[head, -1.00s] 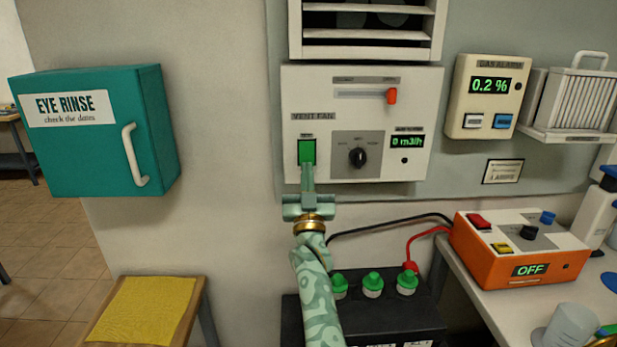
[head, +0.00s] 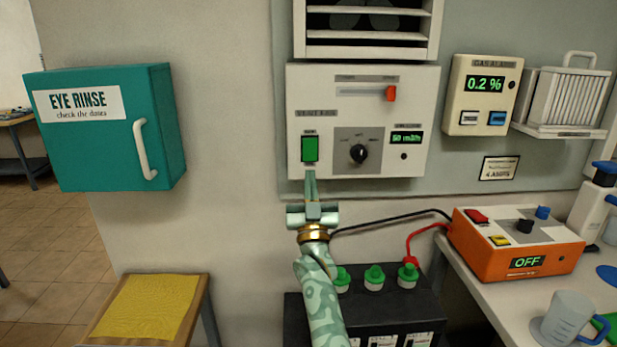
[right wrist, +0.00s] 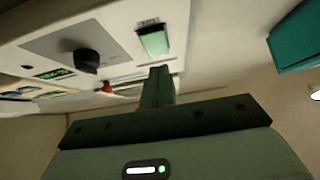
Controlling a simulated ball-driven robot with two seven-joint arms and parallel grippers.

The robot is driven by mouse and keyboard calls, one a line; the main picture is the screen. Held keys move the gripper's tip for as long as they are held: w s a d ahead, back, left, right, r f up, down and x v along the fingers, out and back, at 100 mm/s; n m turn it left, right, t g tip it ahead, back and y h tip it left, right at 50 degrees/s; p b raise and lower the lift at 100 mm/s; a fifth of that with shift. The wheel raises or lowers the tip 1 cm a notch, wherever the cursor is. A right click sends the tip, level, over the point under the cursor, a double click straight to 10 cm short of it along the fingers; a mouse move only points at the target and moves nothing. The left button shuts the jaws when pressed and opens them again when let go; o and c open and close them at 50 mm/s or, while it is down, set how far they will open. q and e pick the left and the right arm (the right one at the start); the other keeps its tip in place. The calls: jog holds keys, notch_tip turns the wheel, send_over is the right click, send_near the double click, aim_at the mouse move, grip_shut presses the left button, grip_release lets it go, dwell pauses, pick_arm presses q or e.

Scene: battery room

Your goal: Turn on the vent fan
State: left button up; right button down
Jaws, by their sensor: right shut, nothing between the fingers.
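The vent fan panel (head: 345,115) is a white box on the wall with a green push button (head: 310,149) at its lower left, which also shows in the right wrist view (right wrist: 153,41). A black rotary knob (head: 358,153) sits right of the button. A small display (head: 407,138) shows a lit green m3/h reading, no longer 0; its digits are too small to read surely. An orange-red slider handle (head: 391,93) is at the right of its track. My right gripper (head: 311,174) is shut and empty, just below the button and apart from it. My left gripper is out of view.
A louvred vent (head: 368,40) is above the panel. A gas alarm (head: 482,95) reading 0.2 % hangs to the right. An orange box (head: 517,242) marked OFF stands on a bench. A black battery (head: 365,315) is below. A teal eye rinse cabinet (head: 105,130) is left.

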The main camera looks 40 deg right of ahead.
jog(key=s+a+f, duration=0.2)
jog(key=s+f, duration=0.2)
jog(key=f, duration=0.3)
jog(key=shift+s+a+f, duration=0.2)
jog(key=shift+a+f, duration=0.15)
jog(key=shift+f, duration=0.05)
jog(key=shift+f, duration=0.1)
